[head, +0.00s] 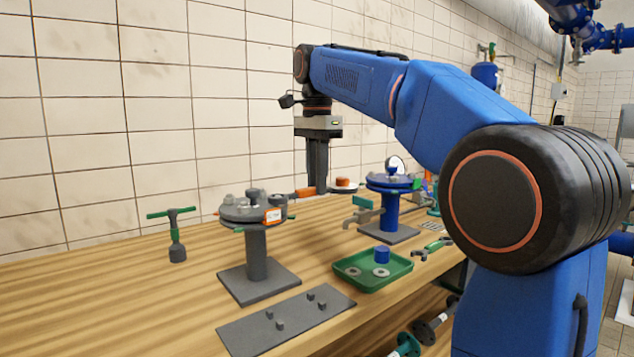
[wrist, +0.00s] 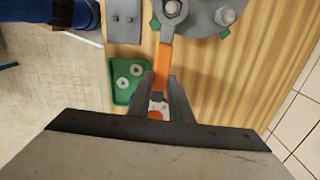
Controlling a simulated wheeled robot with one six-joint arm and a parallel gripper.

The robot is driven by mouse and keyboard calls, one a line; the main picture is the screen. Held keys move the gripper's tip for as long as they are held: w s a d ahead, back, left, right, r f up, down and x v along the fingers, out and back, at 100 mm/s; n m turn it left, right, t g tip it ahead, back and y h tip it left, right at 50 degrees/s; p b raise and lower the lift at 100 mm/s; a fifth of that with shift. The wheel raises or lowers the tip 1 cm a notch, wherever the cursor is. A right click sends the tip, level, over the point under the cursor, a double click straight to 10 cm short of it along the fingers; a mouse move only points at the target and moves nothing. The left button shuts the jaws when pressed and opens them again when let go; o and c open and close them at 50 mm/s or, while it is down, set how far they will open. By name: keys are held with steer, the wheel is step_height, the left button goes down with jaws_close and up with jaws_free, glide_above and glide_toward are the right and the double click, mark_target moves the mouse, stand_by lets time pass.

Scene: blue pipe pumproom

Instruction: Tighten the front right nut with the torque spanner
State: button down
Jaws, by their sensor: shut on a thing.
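My gripper (head: 317,190) is shut on the orange handle of the torque spanner (head: 304,193), to the right of the grey flange (head: 240,211) on its pedestal. In the wrist view my gripper (wrist: 160,88) has the spanner (wrist: 162,62) between its fingers. The spanner's grey head reaches a nut (wrist: 172,8) on the flange (wrist: 203,14) and appears to be around it. The top of that head is cut off by the frame edge. A second nut (wrist: 225,16) shows to its right. I cannot tell which nut is the front right one.
A green tray (head: 374,275) with washers and a blue part stands at front right of the pedestal. A grey peg plate (head: 285,319) lies in front. A green-handled T-tool (head: 175,233) stands left. A blue flange stand (head: 390,212) stands behind right.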

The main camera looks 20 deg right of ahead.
steer(key=shift+r, duration=0.15)
steer(key=shift+r, duration=1.55)
steer(key=shift+a, duration=0.1)
